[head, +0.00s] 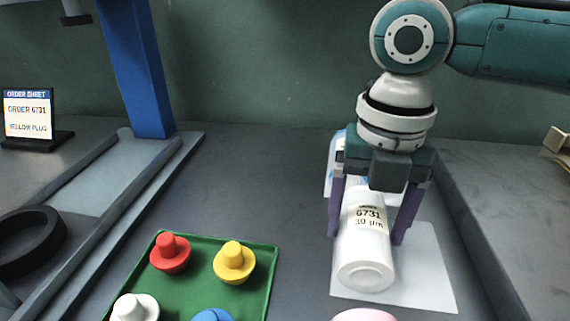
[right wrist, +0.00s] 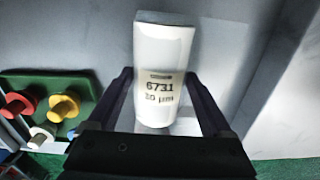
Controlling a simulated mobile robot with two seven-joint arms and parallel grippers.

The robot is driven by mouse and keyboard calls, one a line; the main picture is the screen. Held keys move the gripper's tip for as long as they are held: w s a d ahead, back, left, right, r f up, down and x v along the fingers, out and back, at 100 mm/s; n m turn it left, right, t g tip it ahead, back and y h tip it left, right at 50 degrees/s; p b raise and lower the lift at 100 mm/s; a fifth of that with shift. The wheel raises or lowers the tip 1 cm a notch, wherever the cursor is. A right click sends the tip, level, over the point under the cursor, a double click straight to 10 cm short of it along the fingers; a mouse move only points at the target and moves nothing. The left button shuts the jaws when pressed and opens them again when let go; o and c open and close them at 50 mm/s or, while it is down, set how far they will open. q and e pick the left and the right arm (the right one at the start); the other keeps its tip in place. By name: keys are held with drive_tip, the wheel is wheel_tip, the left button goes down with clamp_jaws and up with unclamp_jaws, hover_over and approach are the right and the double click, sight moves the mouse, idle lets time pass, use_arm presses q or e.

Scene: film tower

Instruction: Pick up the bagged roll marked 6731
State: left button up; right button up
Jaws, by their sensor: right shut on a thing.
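In the right wrist view the roll (right wrist: 160,60) stands between the two fingers (right wrist: 165,105), label facing the camera. I cannot tell whether the roll is clear of the sheet. My left gripper does not show.
A green tray (head: 205,285) with red (head: 170,254), yellow (head: 234,262), white and blue plugs is at front left. An order sheet (head: 28,115) reads "ORDER 6731, YELLOW PLUG". A blue post (head: 137,70) and black ring (head: 28,240) stand left. A raised edge runs along the right.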

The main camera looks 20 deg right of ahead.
drive_tip(key=c, duration=0.4)
drive_tip(key=shift+c, duration=0.5)
drive_tip(key=shift+r, duration=0.15)
